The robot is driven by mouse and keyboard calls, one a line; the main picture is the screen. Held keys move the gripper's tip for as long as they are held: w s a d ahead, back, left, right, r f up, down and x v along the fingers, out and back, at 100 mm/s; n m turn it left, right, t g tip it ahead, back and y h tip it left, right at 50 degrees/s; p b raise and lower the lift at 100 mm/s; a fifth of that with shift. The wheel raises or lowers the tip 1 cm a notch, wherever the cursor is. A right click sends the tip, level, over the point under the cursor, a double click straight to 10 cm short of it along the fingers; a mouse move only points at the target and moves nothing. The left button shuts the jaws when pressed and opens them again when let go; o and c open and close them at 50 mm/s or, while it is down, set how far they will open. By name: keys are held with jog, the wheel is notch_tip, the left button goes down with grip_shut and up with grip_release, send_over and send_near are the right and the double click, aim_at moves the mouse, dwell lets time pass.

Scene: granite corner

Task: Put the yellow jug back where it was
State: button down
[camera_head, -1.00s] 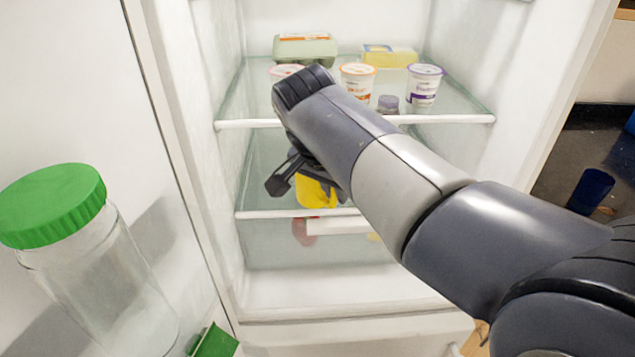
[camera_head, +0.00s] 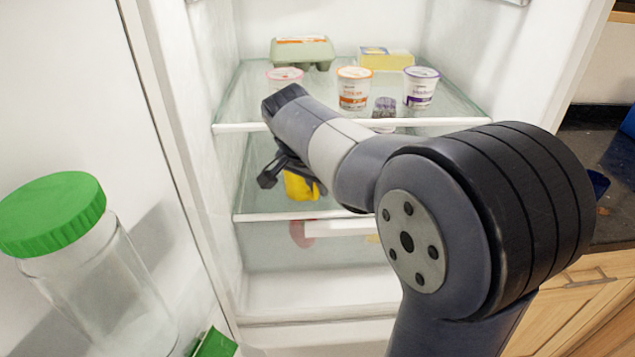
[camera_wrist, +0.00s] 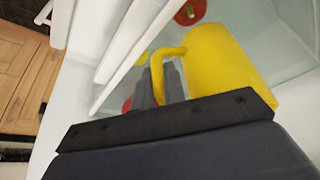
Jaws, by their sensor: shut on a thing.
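The yellow jug (camera_head: 300,186) is at the middle glass shelf (camera_head: 275,207) of the open fridge, partly hidden behind my arm. My gripper (camera_head: 283,171) is shut on it. In the wrist view the jug (camera_wrist: 218,62) shows large with its handle towards the fingers. My gripper (camera_wrist: 165,85) has its fingers at that handle. I cannot tell whether the jug's base touches the shelf.
The upper shelf (camera_head: 240,127) holds an egg carton (camera_head: 303,52), a yellow box (camera_head: 386,58), a small jar (camera_head: 384,108) and several tubs, one orange-labelled (camera_head: 354,90). A green-lidded glass jar (camera_head: 85,265) stands at left by the door. A red round thing (camera_wrist: 190,12) lies below the glass.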

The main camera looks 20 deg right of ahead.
jog(key=shift+f, duration=0.1)
dwell(0.3)
jog(key=c, duration=1.5)
grip_release()
jog(key=shift+f, duration=0.1)
jog(key=shift+v, duration=0.85)
jog(key=s+a, duration=0.4)
jog(key=s+a+b, duration=0.1)
jog(key=s+a, duration=0.3)
jog(key=shift+a+f, duration=0.25)
jog(key=shift+a, duration=0.1)
